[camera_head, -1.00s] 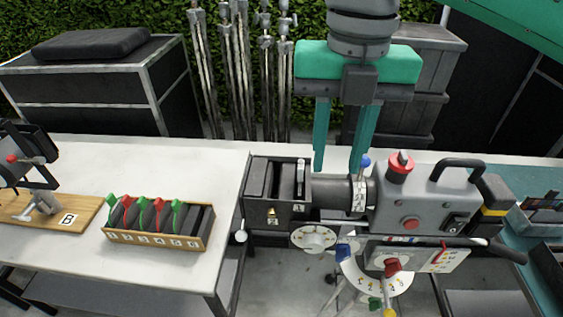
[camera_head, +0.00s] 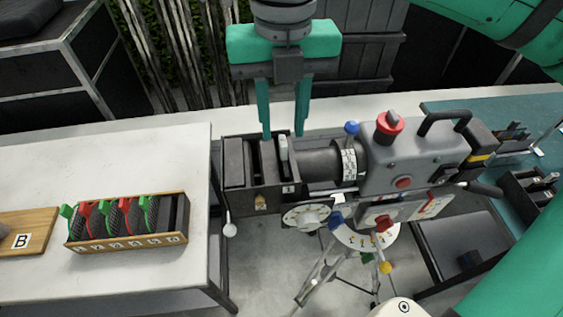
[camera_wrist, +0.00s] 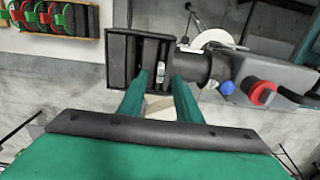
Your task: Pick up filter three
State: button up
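The wooden filter rack (camera_head: 128,243) stands on the white table at the left. It holds several dark filters with red and green tabs (camera_head: 103,212), and its small number labels are too small to read, so I cannot tell which is filter three. The rack is partly in the wrist view (camera_wrist: 55,36). My gripper (camera_head: 283,136) points down with its two green fingers apart, over the black slotted box (camera_head: 236,172) at the front of the grey camera. In the wrist view, a pale upright piece (camera_wrist: 161,74) in the box shows between the fingers (camera_wrist: 160,80); I see no grip on it.
The grey camera (camera_head: 405,160) has a red knob (camera_head: 389,124), a blue knob and a black handle on top. A board marked B (camera_head: 22,240) lies left of the rack. The white table (camera_head: 100,165) is clear behind the rack. Metal stands (camera_head: 180,50) are behind.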

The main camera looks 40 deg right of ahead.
aim_at(283, 139)
jog(key=shift+s+d+f, duration=0.15)
jog(key=shift+f, duration=0.25)
notch_tip(283, 139, down, 4)
jog(key=shift+f, duration=0.1)
grip_shut()
jog(key=shift+w, duration=0.2)
